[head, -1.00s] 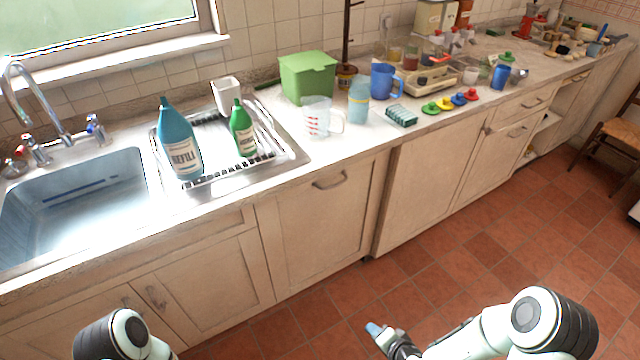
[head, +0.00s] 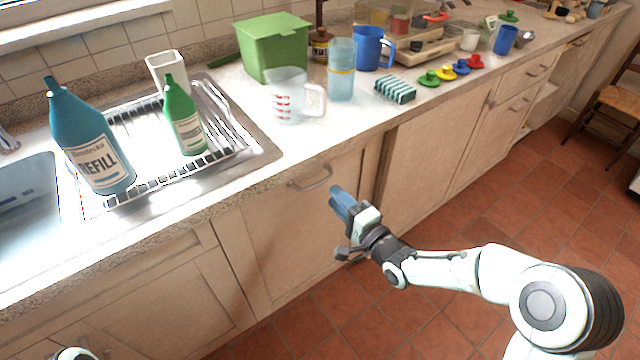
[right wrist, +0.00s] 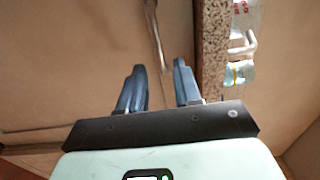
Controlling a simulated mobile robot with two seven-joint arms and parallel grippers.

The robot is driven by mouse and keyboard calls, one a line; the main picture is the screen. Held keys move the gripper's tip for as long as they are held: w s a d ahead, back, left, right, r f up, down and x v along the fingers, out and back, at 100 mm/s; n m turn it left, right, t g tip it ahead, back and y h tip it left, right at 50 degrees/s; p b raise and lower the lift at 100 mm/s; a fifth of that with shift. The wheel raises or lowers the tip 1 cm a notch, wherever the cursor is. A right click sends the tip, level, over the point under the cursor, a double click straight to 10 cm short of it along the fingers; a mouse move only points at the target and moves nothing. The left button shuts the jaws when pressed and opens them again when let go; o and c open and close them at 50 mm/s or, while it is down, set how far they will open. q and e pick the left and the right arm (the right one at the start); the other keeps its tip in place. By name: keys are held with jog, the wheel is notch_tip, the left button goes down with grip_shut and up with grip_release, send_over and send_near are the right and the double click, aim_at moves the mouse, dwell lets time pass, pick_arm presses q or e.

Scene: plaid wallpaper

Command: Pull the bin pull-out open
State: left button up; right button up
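The bin pull-out (head: 285,235) is a pale wooden front under the counter, right of the sink, and looks closed. Its curved metal handle (head: 312,180) runs across near the top. My right gripper (head: 336,193) is just right of and below the handle, in front of the panel. In the right wrist view its blue fingers (right wrist: 158,72) are apart with nothing between them. The handle (right wrist: 156,40) shows beyond the fingertips, lined up with the gap. My left gripper is out of view; only a bit of my left arm shows at the bottom.
The speckled counter edge (head: 215,205) overhangs the panel; it also shows close right of the fingers in the right wrist view (right wrist: 212,45). A measuring cup (head: 290,98) and bottles stand on top. The tiled floor (head: 440,320) in front looks clear.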

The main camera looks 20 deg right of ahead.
aim_at(321, 181)
jog(key=b+x, duration=0.1)
jog(key=x, duration=0.6)
jog(key=shift+w, duration=0.1)
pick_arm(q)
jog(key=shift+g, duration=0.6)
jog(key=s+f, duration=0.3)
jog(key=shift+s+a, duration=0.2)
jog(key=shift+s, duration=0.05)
pick_arm(e)
grip_shut()
